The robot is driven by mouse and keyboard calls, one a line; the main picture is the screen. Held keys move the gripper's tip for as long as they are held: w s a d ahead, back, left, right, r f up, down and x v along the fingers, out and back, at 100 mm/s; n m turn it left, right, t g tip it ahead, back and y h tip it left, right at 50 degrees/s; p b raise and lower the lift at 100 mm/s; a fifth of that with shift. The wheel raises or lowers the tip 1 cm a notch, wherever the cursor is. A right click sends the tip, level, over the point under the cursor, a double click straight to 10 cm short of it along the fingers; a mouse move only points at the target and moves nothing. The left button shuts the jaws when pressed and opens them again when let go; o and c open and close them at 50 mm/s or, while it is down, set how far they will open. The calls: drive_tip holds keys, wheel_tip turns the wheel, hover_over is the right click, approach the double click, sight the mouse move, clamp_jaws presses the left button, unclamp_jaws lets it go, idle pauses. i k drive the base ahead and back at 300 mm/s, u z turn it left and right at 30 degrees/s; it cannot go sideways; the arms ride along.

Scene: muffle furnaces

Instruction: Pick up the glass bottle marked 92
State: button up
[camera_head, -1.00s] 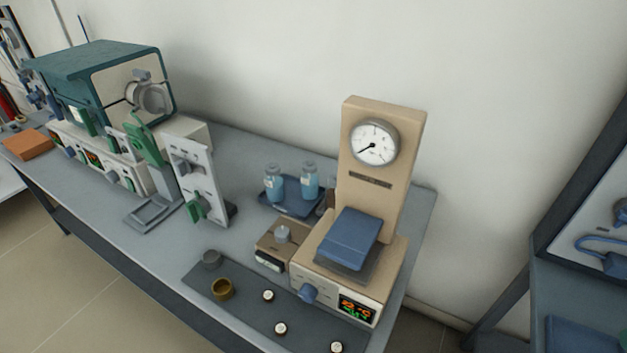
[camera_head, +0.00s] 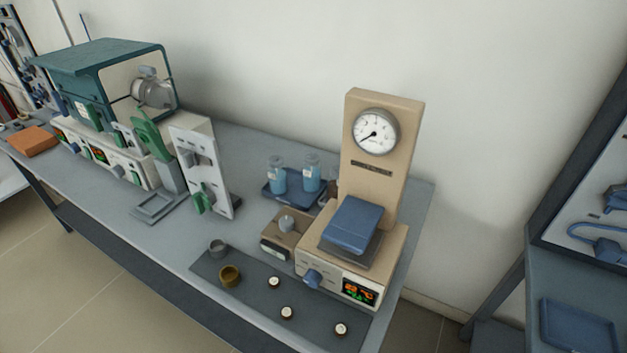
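Two clear glass bottles with blue contents stand upright on a small dark blue tray (camera_head: 283,199) at the back of the bench: a left bottle (camera_head: 277,180) and a right bottle (camera_head: 311,178). They are left of the beige column with the dial. Their labels are too small to read, so I cannot tell which one is marked 92. My gripper is not in view.
A beige instrument (camera_head: 375,170) with a dial and blue platform stands right of the tray. A small box (camera_head: 284,240) with a knob sits in front of the tray. A white upright panel (camera_head: 203,170) stands left. A dark mat (camera_head: 255,295) carries small cups and several white-topped pieces.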

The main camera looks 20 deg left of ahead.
sight(311, 167)
drive_tip(key=k, duration=0.35)
drive_tip(key=z, duration=2.5)
drive_tip(key=k, duration=2.2)
drive_tip(key=u, duration=2.4)
drive_tip(key=i, duration=1)
